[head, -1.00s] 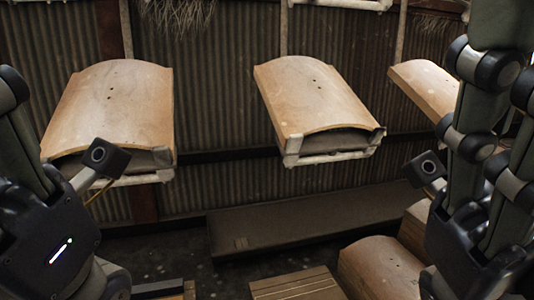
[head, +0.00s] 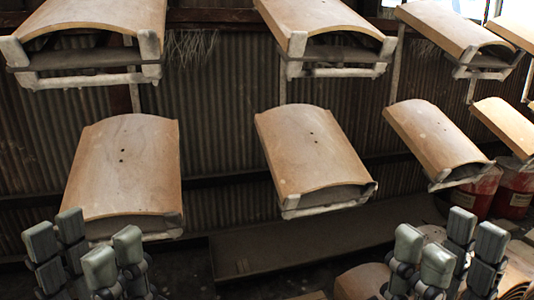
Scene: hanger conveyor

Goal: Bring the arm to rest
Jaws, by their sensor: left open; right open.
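My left gripper (head: 86,252) is at the bottom left of the head view, its fingers pointing up and spread apart. It is empty and overlaps the lower left edge of a curved tan tile (head: 122,165) in the picture; I cannot tell the gap in depth. My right gripper (head: 448,252) is at the bottom right, also fingers up, open and empty. It shows below a hanging curved tile (head: 432,138). The arms behind both grippers are mostly out of view below.
More curved tiles hang on pale frames, including a lower middle one (head: 312,150) and an upper row (head: 320,15). A long dark bench (head: 310,240) runs along the corrugated wall (head: 235,110). Tiles (head: 362,283) lie at the bottom. Red drums (head: 514,195) stand at right.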

